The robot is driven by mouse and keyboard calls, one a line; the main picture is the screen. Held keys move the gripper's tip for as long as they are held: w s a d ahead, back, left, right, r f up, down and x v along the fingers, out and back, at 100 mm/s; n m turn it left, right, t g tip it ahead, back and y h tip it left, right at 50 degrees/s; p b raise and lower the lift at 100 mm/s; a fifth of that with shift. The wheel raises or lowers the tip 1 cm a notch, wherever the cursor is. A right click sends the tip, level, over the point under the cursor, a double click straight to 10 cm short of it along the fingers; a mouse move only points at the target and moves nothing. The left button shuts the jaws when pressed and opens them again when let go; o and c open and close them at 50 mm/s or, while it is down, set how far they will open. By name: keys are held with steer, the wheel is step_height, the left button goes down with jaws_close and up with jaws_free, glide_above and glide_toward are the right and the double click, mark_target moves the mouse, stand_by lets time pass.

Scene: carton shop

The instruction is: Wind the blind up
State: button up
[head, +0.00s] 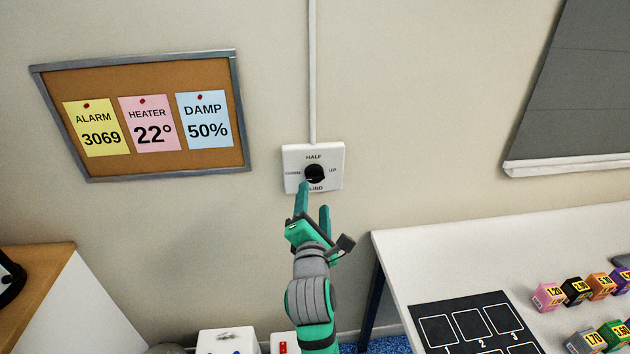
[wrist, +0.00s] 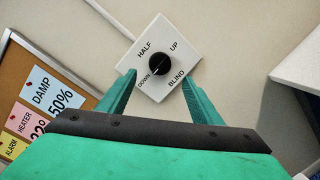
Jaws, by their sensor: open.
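The blind switch is a white wall plate (head: 333,153) marked HALF, UP and DOWN, with a round black knob (head: 315,173) in its middle. In the wrist view the knob (wrist: 160,62) has a light mark at its lower left, on the DOWN side. My gripper (head: 313,199) is open and empty, just below and in front of the knob. In the wrist view its fingers (wrist: 158,79) stand on either side of the knob's lower part, apart from it. The grey blind (head: 580,90) hangs at the upper right with a pale bottom bar (head: 570,165); its top is out of view.
A corkboard (head: 160,85) with three notes hangs left of the switch. A conduit (head: 312,70) runs up from the plate. A white table (head: 450,250) at the right carries a black card (head: 450,315) and several small priced boxes. The wall around the switch is clear.

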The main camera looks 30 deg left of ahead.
mark_target(315, 179)
steer(key=x, duration=0.9)
steer(key=shift+w+a, duration=0.15)
steer(key=shift+w, duration=0.15)
steer(key=c, duration=1.1)
steer(key=shift+o, duration=0.2)
